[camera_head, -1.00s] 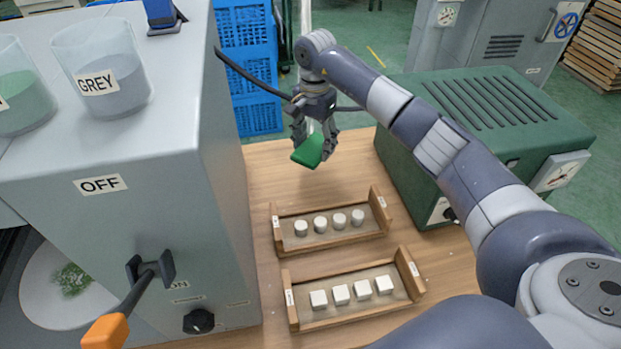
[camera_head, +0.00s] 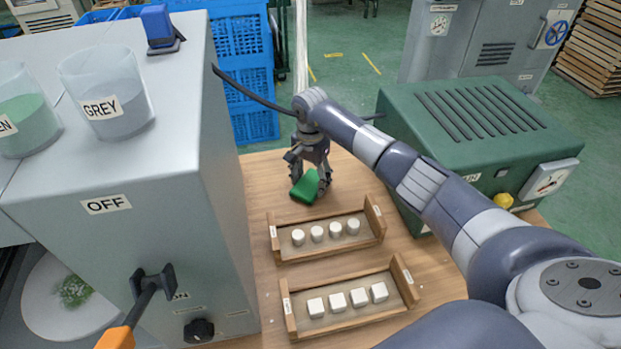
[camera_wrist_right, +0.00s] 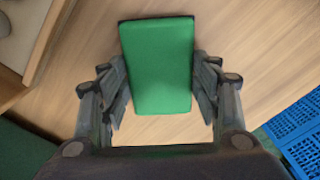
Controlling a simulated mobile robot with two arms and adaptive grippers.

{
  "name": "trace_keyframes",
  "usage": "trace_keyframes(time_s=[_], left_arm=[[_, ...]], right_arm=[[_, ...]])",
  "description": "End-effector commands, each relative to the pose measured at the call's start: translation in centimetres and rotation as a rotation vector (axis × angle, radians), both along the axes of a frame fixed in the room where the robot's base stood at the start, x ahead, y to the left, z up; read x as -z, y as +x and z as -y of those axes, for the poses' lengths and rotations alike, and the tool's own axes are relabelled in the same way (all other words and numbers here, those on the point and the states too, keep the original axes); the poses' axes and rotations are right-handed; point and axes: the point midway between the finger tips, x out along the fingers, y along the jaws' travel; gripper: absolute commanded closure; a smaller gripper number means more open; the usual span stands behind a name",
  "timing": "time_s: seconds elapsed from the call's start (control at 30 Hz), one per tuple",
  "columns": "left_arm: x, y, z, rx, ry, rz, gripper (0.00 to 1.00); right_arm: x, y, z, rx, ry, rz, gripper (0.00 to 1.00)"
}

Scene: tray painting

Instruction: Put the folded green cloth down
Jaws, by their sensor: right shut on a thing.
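The folded green cloth (camera_head: 304,187) is a small flat block at the back of the wooden table (camera_head: 262,178), behind the trays. My right gripper (camera_head: 309,184) is shut on it from above. In the right wrist view the green cloth (camera_wrist_right: 160,65) lies between the two fingers of the right gripper (camera_wrist_right: 160,92), over bare wood. The cloth is at or just above the table top; I cannot tell whether it touches. My left gripper is not in view.
Nearer stand a wooden tray (camera_head: 281,258) with several round white pieces and another (camera_head: 296,335) with several square ones. A grey cabinet (camera_head: 100,245) bounds the left, a green machine (camera_head: 480,140) the right. Bare wood surrounds the cloth.

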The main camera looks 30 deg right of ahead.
Motion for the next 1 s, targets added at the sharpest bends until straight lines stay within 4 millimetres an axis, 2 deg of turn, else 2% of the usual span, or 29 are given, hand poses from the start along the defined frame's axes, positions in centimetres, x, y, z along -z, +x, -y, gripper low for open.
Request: trace_keyframes(time_s=[0.07, 0.1, 0.17, 0.5, 0.67, 1.0], left_arm=[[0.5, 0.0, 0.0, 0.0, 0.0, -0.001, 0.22], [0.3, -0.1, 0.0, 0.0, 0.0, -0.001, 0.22], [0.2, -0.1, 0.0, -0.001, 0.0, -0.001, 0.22], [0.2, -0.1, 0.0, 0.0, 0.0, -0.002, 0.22], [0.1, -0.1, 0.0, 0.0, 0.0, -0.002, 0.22], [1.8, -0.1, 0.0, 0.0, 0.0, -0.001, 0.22]], right_arm=[[0.4, 0.0, 0.0, 0.0, 0.001, 0.001, 0.68], [0.2, 0.0, 0.0, 0.0, 0.001, 0.001, 0.33], [0.2, 0.0, 0.0, 0.0, 0.001, 0.001, 0.22], [0.1, 0.0, 0.0, 0.0, 0.0, 0.0, 0.22], [-0.7, 0.1, 0.1, 0.0, -0.001, 0.003, 0.22], [-7.8, 0.1, 0.1, 0.001, -0.001, 0.005, 0.22]])
